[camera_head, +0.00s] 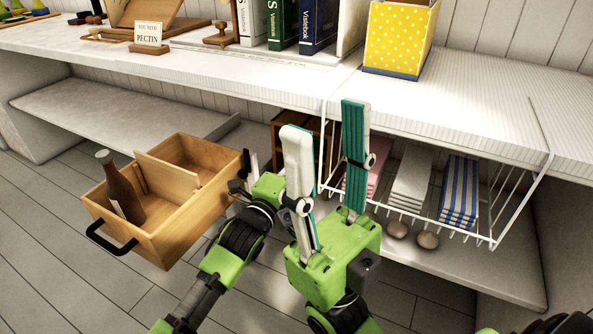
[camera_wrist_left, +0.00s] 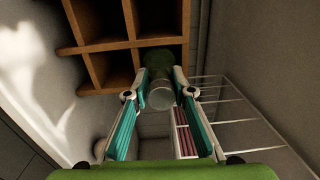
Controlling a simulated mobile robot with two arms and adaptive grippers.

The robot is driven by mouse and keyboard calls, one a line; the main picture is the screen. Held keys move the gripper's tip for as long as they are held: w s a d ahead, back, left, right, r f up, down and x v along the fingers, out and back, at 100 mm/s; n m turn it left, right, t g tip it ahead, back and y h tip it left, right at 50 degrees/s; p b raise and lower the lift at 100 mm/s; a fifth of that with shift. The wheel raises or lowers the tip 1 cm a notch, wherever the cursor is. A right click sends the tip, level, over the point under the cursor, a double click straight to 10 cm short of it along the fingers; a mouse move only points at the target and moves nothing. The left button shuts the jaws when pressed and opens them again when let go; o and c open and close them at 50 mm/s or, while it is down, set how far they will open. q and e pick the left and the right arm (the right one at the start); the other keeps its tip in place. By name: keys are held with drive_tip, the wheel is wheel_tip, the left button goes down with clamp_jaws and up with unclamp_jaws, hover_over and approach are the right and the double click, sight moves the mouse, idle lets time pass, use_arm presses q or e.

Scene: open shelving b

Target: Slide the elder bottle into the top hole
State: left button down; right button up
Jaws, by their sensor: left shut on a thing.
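My left gripper (camera_wrist_left: 160,95) is shut on a bottle (camera_wrist_left: 162,72) in the left wrist view. The bottle has a dark green body and a pale round end facing the camera. It points at a wooden rack (camera_wrist_left: 119,46) with several square holes, in front of one of them; how far it is inside I cannot tell. In the head view the rack (camera_head: 283,128) is partly hidden under the counter, and the left gripper is mostly hidden. My right gripper (camera_head: 326,125) is open and empty in front of the wire basket. No label is readable on the bottle.
An open wooden drawer (camera_head: 190,215) holds a brown bottle (camera_head: 122,188) at left. A wire basket (camera_head: 492,240) with folded cloths (camera_head: 459,190) hangs under the counter (camera_head: 480,108) at right. A yellow dotted box (camera_head: 398,38) and books stand on top.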

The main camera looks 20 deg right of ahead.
use_arm(q)
drive_tip(key=shift+d+r, duration=0.15)
drive_tip(key=shift+r, duration=0.05)
